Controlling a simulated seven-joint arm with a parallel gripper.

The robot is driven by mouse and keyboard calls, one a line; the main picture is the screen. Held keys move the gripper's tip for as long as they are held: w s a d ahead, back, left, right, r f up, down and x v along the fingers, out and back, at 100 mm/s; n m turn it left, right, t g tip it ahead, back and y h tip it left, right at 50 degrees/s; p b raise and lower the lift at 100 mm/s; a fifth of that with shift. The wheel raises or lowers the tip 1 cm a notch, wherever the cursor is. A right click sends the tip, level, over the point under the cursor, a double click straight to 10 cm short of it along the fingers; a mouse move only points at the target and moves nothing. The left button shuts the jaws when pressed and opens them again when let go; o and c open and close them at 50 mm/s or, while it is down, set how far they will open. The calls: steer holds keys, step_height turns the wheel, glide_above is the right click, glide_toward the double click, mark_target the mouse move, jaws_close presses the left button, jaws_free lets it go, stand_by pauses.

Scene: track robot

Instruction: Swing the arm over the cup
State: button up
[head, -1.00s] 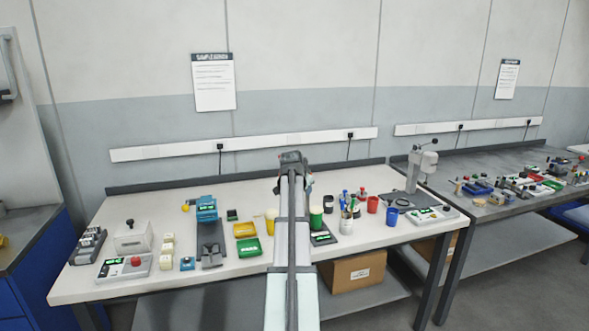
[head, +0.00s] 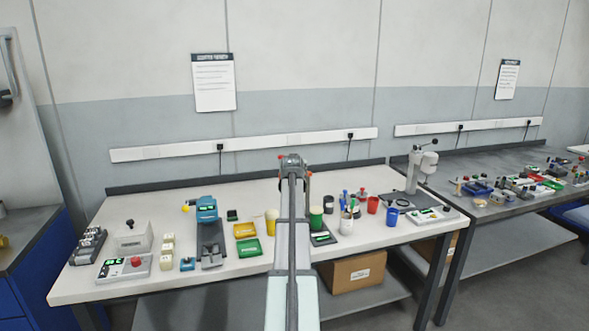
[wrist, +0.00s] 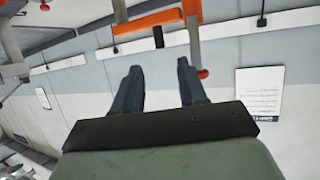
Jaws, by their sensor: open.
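Several cups stand on the white bench, and I cannot tell which one the task means. They are a yellow cup (head: 272,222) left of my arm, a green cup (head: 316,218) just right of it, a white cup with pens (head: 346,225), a red cup (head: 373,205) and a blue cup (head: 392,216). My arm reaches forward over the middle of the bench, between the yellow and green cups in the picture. My gripper (wrist: 158,68) shows in the wrist view with its two dark fingers apart and nothing between them. In the head view its fingers cannot be made out.
The white bench (head: 150,288) also holds a blue device (head: 207,210), yellow and green trays, and a control box with a red button (head: 125,267) at left. A tall grey stand (head: 415,170) is at the right. A grey bench (head: 500,210) adjoins on the right.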

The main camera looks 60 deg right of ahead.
steer(key=x, duration=0.9)
steer(key=shift+w+d+f, duration=0.1)
steer(key=shift+d+f, duration=0.1)
steer(key=shift+d, duration=0.05)
steer(key=shift+c, duration=0.3)
jaws_close()
